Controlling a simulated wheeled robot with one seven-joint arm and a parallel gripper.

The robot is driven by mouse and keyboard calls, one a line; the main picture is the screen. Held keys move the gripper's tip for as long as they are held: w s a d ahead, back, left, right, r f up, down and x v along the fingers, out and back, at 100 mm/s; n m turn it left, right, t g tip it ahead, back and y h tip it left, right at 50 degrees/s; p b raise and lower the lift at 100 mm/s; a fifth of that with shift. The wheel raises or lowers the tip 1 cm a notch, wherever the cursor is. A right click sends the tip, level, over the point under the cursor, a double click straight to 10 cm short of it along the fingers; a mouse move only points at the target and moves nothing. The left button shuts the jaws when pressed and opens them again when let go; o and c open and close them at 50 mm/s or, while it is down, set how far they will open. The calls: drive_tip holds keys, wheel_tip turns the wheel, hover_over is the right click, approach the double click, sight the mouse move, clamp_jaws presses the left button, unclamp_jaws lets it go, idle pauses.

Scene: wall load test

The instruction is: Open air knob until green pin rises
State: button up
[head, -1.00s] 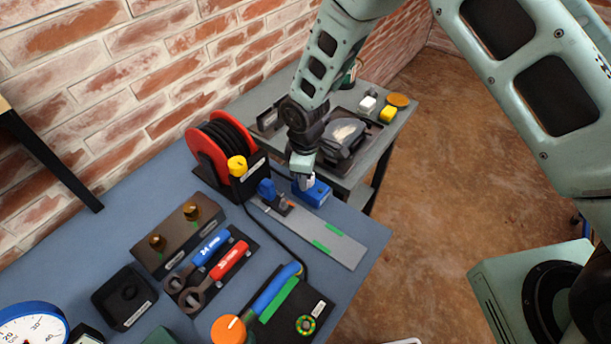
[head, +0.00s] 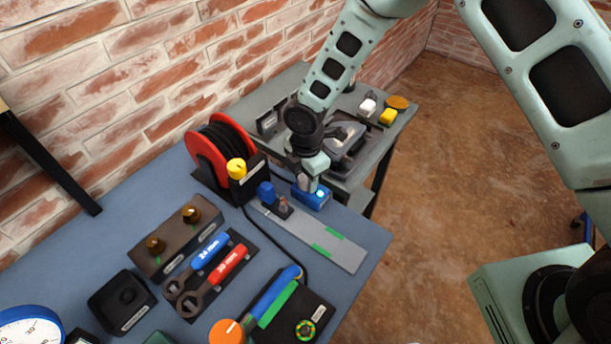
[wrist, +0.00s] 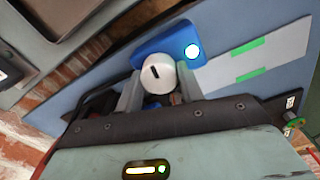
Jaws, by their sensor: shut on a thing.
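A blue block (head: 312,200) sits on the far edge of the blue bench, beside a grey strip with green marks. In the wrist view the block (wrist: 168,42) carries a pale round knob (wrist: 158,75) with a dark pointer line, nearly upright in the picture and tilted slightly. My gripper (wrist: 159,84) is shut on the knob, one finger on each side. In the head view my gripper (head: 312,176) comes down onto the block from above and largely hides the knob. A bright white round spot (wrist: 192,51) shows on the block beside the knob. I see no green pin.
A red hose reel (head: 205,160) with a yellow part, and a small blue-topped fitting (head: 267,191), stand close left of my gripper. Wrenches (head: 215,262) and brass fittings (head: 155,244) lie nearer. A grey side table (head: 385,135) stands beyond.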

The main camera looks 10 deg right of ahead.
drive_tip(key=shift+n, duration=0.5)
drive_tip(key=o, duration=1)
drive_tip(key=shift+r, duration=0.1)
wheel_tip(320, 180, up, 17)
drive_tip(key=shift+s+d+r+b, duration=0.15)
drive_tip(key=shift+b, duration=0.85)
